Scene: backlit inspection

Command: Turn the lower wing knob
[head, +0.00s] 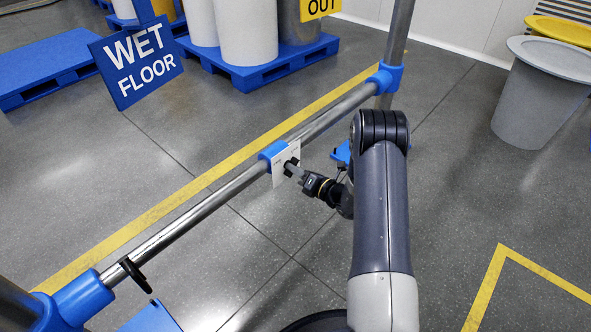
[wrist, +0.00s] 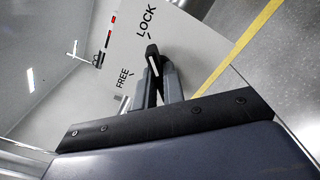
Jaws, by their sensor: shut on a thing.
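The wing knob (wrist: 152,50) is black with a white line along it. It stands out from a white plate (wrist: 185,40) marked LOCK and FREE. In the head view the plate (head: 281,178) hangs at a blue collar on the metal rail. My gripper (head: 294,170) reaches it from the right. In the wrist view my gripper (wrist: 155,78) has its grey fingers closed on the knob from either side. The fingers hide part of the knob.
The metal rail (head: 205,205) runs diagonally between blue end joints. A black clip (head: 135,273) sits lower on it. A blue wet-floor sign (head: 137,62) and blue pallets (head: 258,68) stand behind. A grey bin (head: 540,95) stands at right. The floor at lower right is clear.

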